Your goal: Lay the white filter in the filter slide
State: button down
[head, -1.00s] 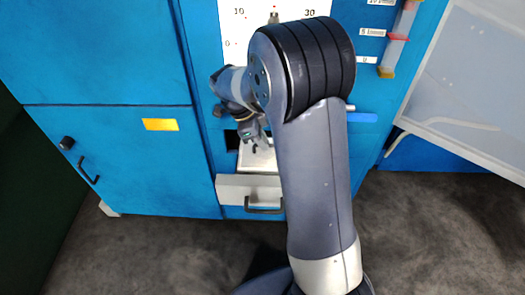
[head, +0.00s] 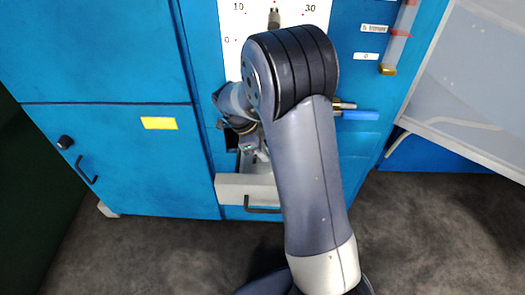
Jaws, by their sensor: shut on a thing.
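The filter slide (head: 245,187) is a pale grey drawer pulled out of the blue cabinet front, with a dark handle (head: 262,210) below its front. My gripper (head: 254,155) is over the open slide, close to the cabinet face and partly behind my arm. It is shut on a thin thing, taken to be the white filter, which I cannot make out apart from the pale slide. Whether it touches the slide floor is hidden.
A blue handle (head: 360,115) sticks out right of my arm. A clear tube (head: 400,35) with coloured rings hangs at upper right, beside a translucent panel (head: 475,90). A blue door with a yellow label (head: 159,123) is at left. The grey floor in front is clear.

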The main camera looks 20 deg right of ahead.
jog(key=c, duration=1.5)
grip_release()
jog(key=shift+f, duration=0.1)
jog(key=shift+r+p, duration=0.55)
jog(key=p+v, duration=0.1)
jog(key=v, duration=1.1)
jog(key=shift+p, duration=0.3)
jog(key=shift+r, duration=0.1)
jog(key=b+x, duration=0.1)
jog(key=x, duration=0.3)
jog(key=b+x, duration=0.1)
jog(key=x, duration=0.4)
jog(key=b+x, duration=0.1)
jog(key=x, duration=0.3)
jog(key=shift+a+f, duration=0.2)
jog(key=shift+f, duration=0.1)
jog(key=shift+r+p, duration=0.4)
jog(key=shift+p, duration=0.05)
